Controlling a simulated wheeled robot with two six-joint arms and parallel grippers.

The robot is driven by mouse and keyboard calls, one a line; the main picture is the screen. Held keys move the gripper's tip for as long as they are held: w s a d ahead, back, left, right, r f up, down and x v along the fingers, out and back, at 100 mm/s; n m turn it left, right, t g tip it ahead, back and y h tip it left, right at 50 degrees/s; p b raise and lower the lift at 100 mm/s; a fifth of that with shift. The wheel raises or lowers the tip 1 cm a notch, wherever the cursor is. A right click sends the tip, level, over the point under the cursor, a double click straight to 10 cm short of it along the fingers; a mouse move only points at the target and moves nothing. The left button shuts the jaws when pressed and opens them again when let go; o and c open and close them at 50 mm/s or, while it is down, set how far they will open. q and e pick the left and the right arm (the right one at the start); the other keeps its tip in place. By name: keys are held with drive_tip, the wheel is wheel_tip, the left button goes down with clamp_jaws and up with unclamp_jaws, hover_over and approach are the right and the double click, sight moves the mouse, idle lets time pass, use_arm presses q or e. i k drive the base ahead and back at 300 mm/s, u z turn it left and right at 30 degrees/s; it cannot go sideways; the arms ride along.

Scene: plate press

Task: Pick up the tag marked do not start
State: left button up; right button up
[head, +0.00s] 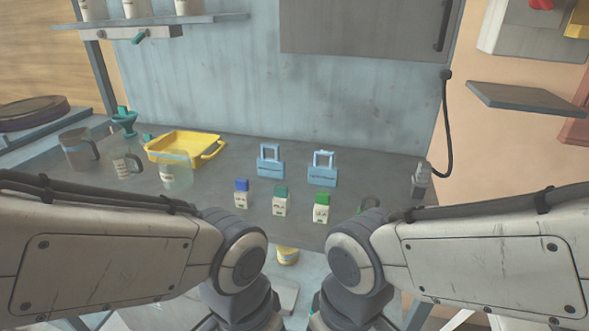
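Two light blue tags with open loop handles stand upright on the dark grey worktop. One is the left blue tag (270,169) and the other is the right blue tag (322,176). Each carries dark lettering on its front, too small to read, so I cannot tell which one says do not start. My two arms reach in from the lower left and lower right and bend down at the bottom middle. Neither gripper shows in this view. Nothing touches either tag.
Three small white blocks or bottles with blue (241,194), teal (280,202) and green (322,208) tops stand in front of the tags. A yellow tray (213,149), a clear beaker (176,169) and jugs (79,149) stand left.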

sight(275, 168)
drive_tip(key=k, duration=1.1)
drive_tip(key=u, duration=1.25)
drive_tip(key=i, duration=1.5)
drive_tip(key=z, duration=0.7)
